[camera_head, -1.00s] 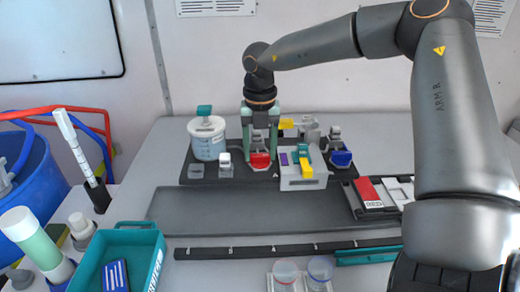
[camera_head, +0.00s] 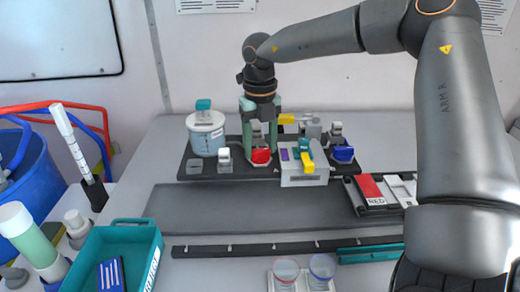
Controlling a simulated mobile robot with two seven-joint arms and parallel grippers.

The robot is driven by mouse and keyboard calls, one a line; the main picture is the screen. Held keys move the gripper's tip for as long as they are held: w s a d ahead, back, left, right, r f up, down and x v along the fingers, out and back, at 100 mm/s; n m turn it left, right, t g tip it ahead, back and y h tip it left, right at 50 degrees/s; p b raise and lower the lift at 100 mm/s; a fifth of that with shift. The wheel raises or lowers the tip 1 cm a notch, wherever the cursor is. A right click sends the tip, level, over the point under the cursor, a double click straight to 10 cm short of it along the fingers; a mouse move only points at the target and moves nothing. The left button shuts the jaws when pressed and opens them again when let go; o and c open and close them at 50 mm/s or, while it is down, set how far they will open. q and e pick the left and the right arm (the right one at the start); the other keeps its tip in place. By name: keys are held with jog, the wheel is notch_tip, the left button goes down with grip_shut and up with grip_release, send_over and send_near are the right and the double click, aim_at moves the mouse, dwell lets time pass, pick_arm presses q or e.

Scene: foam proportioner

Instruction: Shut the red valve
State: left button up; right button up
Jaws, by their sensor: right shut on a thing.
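The red valve (camera_head: 261,156) sits on the dark base plate at the back of the table, between a white valve (camera_head: 224,155) and a grey-white block with a yellow handle. My right gripper (camera_head: 260,153) reaches down over it, with its green fingers on either side of the red handle and shut on it. The fingers slant, and the handle sits tilted between them. The gripper partly hides the valve's body. My left gripper is not in view.
A lidded container (camera_head: 206,136) stands left of the valves, and a blue valve (camera_head: 343,154) to the right. The block's yellow handle (camera_head: 307,162) is close by the gripper. A teal tray (camera_head: 122,232) stands at front left.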

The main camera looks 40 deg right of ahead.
aim_at(260, 150)
jog(key=n, duration=0.3)
jog(key=shift+n+b, duration=0.4)
jog(key=n, duration=0.3)
jog(key=shift+r+n, duration=0.1)
jog(key=shift+n, duration=0.2)
jog(key=n, duration=0.6)
jog(key=shift+w, duration=0.1)
jog(key=shift+n, duration=0.4)
jog(key=o, duration=1.1)
notch_tip(260, 150, up, 13)
jog(key=shift+f, duration=0.2)
